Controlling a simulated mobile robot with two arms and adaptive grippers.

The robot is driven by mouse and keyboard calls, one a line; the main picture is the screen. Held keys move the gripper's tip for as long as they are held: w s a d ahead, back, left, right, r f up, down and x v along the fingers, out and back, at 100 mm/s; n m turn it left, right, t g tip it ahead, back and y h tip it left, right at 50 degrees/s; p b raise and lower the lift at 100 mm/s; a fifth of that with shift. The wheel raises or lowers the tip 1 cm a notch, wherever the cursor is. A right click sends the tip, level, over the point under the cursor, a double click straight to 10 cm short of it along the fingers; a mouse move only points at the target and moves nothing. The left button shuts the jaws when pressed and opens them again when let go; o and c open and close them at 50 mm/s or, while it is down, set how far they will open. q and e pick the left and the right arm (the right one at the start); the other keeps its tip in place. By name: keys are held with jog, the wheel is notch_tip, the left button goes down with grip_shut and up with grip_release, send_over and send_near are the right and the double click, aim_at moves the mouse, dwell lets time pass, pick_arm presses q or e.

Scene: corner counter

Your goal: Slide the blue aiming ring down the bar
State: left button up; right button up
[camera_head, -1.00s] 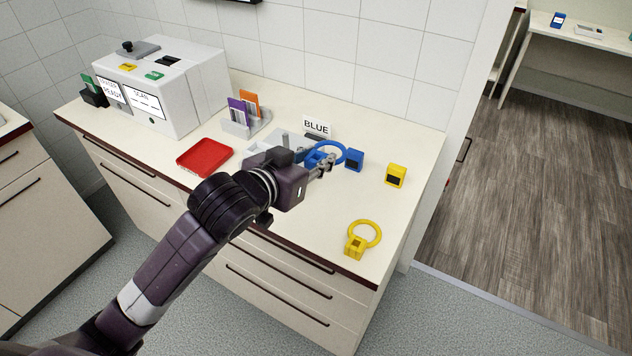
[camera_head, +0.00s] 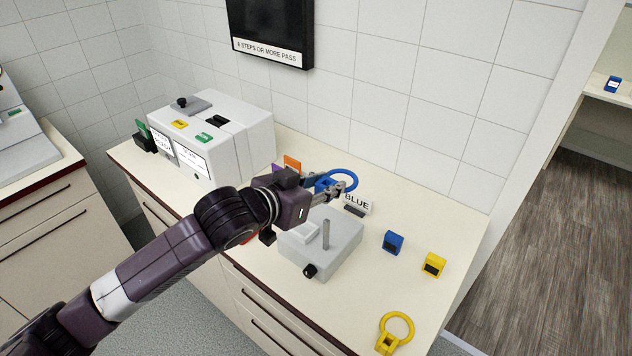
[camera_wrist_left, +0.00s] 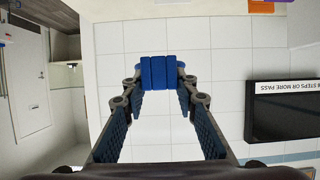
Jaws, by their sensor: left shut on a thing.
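The blue aiming ring (camera_head: 354,180) is held up at the end of my left gripper (camera_head: 340,189), above the counter and behind the grey-white device. My left gripper is shut on the ring's blue block, which also shows between the fingertips in the left wrist view (camera_wrist_left: 160,72). A short upright metal bar (camera_head: 326,235) stands on the grey-white device (camera_head: 345,250), nearer the counter's front than the ring. The ring is apart from this bar. My right gripper is not in view.
A blue block (camera_head: 393,242), a yellow block (camera_head: 434,264) and a yellow ring (camera_head: 411,323) are to the right. A large white machine (camera_head: 222,133) stands at left. A dark screen (camera_head: 271,28) hangs on the wall.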

pick_arm(q)
jog(key=shift+s+d+r, duration=0.1)
jog(key=shift+s, duration=0.15)
jog(key=shift+f, duration=0.75)
notch_tip(320, 180, down, 2)
jog(key=shift+f+b, duration=0.2)
jog(key=shift+b, duration=0.55)
jog(key=shift+f+b, duration=0.5)
jog(key=shift+f, duration=0.5)
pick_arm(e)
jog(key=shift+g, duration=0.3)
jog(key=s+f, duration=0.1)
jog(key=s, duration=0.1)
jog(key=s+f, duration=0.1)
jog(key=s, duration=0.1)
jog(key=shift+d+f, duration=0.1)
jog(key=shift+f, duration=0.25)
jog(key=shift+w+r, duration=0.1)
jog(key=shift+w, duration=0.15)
pick_arm(q)
jog(key=shift+p, duration=0.45)
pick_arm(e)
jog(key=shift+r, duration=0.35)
